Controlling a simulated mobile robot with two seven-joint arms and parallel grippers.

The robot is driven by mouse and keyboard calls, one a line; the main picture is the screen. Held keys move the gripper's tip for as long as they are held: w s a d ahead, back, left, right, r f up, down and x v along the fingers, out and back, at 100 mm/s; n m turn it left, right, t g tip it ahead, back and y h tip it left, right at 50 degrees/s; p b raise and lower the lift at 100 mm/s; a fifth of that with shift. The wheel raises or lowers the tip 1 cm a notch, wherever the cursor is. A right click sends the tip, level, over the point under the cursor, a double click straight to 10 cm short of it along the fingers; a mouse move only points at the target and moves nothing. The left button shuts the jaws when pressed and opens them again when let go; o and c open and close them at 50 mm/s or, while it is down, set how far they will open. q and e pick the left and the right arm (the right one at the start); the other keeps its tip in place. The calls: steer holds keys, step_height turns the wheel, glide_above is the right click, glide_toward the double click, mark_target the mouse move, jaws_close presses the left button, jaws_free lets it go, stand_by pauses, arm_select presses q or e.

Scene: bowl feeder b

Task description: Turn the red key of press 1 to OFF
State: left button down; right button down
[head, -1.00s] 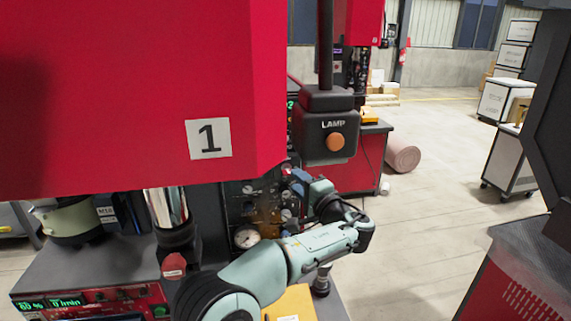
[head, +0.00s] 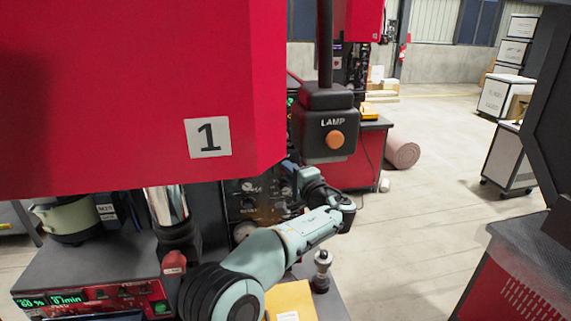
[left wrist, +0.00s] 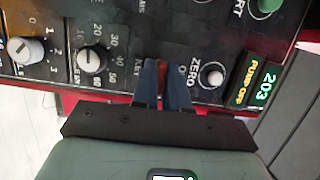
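The red key (left wrist: 162,68) shows in the left wrist view as a narrow red strip on the black control panel (left wrist: 120,22) of press 1. The fingers of my left gripper (left wrist: 164,80) stand close together, one on each side of it, and the red fills the thin gap between them. The fingers hide most of the key, so its setting cannot be read. In the head view my left gripper (head: 296,176) is at the panel below the red housing marked 1 (head: 120,95); the key is hidden there. My right gripper is not in view.
The LAMP box (head: 328,125) hangs close above the gripper.

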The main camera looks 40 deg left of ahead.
arm_select(q)
steer(key=n+h+b, duration=0.1)
steer(key=n, duration=0.3)
steer(key=shift+n+h, duration=0.3)
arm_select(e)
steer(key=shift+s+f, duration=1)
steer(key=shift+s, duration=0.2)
arm_select(q)
steer(key=shift+b, duration=0.3)
steer(key=n+b, duration=0.1)
steer(key=n, duration=0.1)
steer(key=shift+n+h, duration=0.3)
steer(key=shift+h, duration=0.1)
steer(key=shift+n+t+h+b, duration=0.3)
steer(key=shift+n+b, duration=0.05)
steer(key=shift+n, duration=0.45)
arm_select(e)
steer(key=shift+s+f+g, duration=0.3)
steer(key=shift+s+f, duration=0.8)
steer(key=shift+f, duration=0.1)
